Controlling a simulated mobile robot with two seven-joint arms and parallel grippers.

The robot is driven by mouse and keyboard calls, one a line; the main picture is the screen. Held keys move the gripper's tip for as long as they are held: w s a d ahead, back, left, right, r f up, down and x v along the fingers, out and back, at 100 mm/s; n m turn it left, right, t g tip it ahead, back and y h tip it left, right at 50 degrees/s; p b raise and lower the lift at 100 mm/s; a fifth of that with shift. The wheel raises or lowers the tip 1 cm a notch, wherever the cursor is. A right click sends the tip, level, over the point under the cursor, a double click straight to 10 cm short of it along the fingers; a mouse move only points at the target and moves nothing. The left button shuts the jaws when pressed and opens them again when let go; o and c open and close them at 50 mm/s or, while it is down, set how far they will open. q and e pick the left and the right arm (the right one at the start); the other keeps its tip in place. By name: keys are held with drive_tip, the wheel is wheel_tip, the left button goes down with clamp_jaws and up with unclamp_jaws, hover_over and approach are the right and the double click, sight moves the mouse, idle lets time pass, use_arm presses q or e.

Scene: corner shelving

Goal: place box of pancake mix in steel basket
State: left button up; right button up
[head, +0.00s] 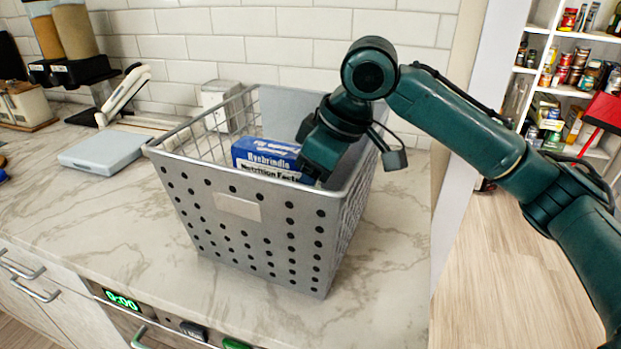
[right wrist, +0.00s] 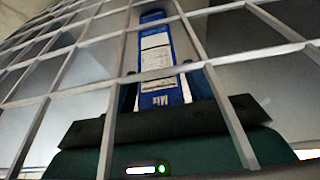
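The steel basket (head: 240,207) stands on the marble counter. It has a perforated front panel and wire mesh sides. The blue and white box of pancake mix (head: 266,155) is inside the basket's opening, its upper part showing above the front rim. My right gripper (head: 318,160) reaches down into the basket at the box's right end. In the right wrist view, the box (right wrist: 158,58) lies between the two fingers, which appear to touch its sides; wire mesh crosses in front. The front panel hides the box's lower part, so I cannot tell whether it touches the bottom. My left gripper is out of view.
A grey kitchen scale (head: 103,152) lies left of the basket. Dispensers (head: 75,35) stand at the back left against the tiled wall. A white shelf (head: 570,90) with cans and jars is at the right. The counter's front left is clear.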

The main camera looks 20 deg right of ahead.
drive_tip(key=shift+o, duration=1)
drive_tip(key=shift+r, duration=0.1)
drive_tip(key=p+v, duration=0.1)
drive_tip(key=v, duration=1.1)
